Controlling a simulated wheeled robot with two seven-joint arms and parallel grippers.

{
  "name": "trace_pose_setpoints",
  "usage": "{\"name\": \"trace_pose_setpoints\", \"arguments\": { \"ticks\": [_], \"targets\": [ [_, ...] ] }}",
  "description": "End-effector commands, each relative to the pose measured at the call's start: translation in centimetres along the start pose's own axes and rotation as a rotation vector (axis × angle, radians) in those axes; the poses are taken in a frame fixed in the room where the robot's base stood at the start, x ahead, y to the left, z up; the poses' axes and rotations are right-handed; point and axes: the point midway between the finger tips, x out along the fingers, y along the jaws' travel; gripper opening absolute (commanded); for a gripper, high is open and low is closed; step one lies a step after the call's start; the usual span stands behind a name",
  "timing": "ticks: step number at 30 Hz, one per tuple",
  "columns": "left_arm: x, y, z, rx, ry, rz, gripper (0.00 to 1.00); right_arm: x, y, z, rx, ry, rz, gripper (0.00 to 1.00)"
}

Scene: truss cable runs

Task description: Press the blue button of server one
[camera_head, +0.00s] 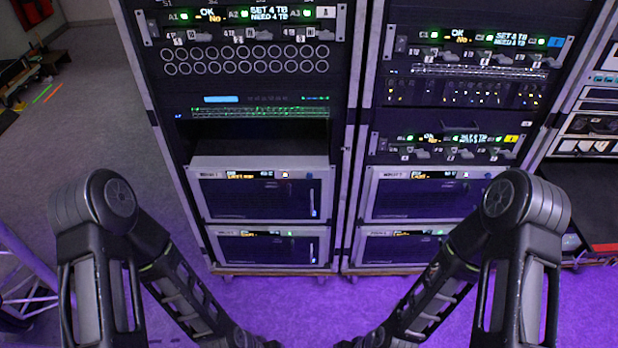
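Two racks stand ahead, with server-like units low in each. In the left rack are an upper unit (250,192) and a lower unit (265,249). In the right rack are an upper unit (420,196) and a lower unit (392,249). Their labels are too small to read, so I cannot tell which is server one. My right arm partly hides the right rack's units.
Above are panels with OK displays (240,18), rows of round ports (247,60) and an open dark slot (260,134). Another rack (590,125) stands at far right. A truss (25,280) stands at lower left. Purple-lit floor in front of the racks looks clear.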

Motion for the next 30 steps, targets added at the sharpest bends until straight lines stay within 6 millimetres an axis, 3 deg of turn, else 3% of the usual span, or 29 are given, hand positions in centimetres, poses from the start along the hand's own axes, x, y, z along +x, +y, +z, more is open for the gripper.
{"name": "trace_pose_setpoints", "arguments": {
  "ticks": [6, 30],
  "targets": [
    [0.0, 0.0, -0.01, 0.0, 0.0, 0.0, 0.36, 0.0, 0.0, 0.0, 0.0, 0.0, 0.0, 0.0],
    [0.0, 0.0, 0.0, 0.0, 0.0, 0.0, 0.36, 0.0, 0.0, 0.0, 0.0, 0.0, 0.0, 0.0]
  ]
}}
